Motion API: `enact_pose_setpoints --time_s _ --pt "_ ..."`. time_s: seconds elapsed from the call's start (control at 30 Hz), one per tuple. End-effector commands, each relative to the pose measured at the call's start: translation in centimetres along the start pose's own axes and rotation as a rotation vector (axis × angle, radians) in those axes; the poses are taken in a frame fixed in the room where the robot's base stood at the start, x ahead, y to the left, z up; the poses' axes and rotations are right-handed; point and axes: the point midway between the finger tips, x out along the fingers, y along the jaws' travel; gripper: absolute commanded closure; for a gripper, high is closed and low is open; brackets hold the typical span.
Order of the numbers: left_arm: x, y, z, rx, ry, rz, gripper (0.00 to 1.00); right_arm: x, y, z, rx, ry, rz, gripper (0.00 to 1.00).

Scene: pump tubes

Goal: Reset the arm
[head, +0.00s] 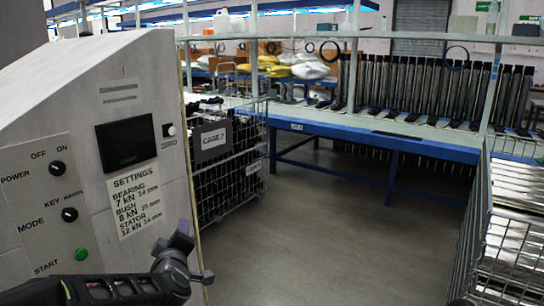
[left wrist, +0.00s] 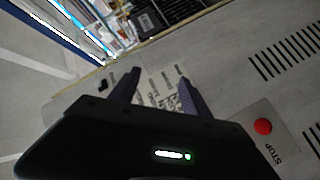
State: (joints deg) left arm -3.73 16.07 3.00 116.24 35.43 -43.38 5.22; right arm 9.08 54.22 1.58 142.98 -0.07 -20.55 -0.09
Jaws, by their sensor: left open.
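My left arm comes in along the bottom of the head view, in front of the grey machine cabinet (head: 95,75). My left gripper (head: 183,240) is near the cabinet's lower right edge. In the left wrist view the left gripper (left wrist: 159,82) has its two fingers spread apart, with nothing held between them. The cabinet face lies beyond the fingers, with the settings label partly visible between them. My right gripper is in neither view.
The cabinet has knobs, a green start button (head: 81,254) and a red stop button (left wrist: 263,126). A wire cage (head: 228,190) stands behind it, and another wire cage (head: 510,240) at right. A blue workbench (head: 340,130) holds racked tubes. Grey floor between is clear.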

Motion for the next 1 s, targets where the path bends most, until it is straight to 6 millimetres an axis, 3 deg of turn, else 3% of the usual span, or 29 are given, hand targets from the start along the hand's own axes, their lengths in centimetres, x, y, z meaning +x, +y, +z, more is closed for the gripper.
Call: enact_pose_setpoints --time_s 0.03,0.1,0.27,0.4,0.5,0.7,0.97,1.0 --pt "-0.1 -2.2 3.8 0.069 -0.089 -0.017 0.45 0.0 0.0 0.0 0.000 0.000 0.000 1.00" --pt "-0.9 -5.2 8.9 0.161 -0.215 -0.033 0.45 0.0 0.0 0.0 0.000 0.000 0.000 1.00" --pt "-4.8 -12.7 19.2 0.341 -0.504 -0.070 0.45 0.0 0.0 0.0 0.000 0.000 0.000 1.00" --pt "-10.6 -19.6 26.7 0.466 -0.762 -0.102 0.45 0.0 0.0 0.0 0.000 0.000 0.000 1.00" --pt "-15.8 -24.2 30.9 0.531 -0.942 -0.124 0.45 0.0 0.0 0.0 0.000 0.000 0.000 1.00" --pt "-25.3 -30.8 35.7 0.593 -1.220 -0.162 0.45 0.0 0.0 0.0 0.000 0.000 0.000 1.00" --pt "-35.4 -37.1 38.7 0.551 -1.456 -0.268 0.45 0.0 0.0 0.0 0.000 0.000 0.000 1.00" --pt "-35.2 -35.1 37.1 0.551 -1.442 -0.264 0.45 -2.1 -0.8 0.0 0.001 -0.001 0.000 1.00"
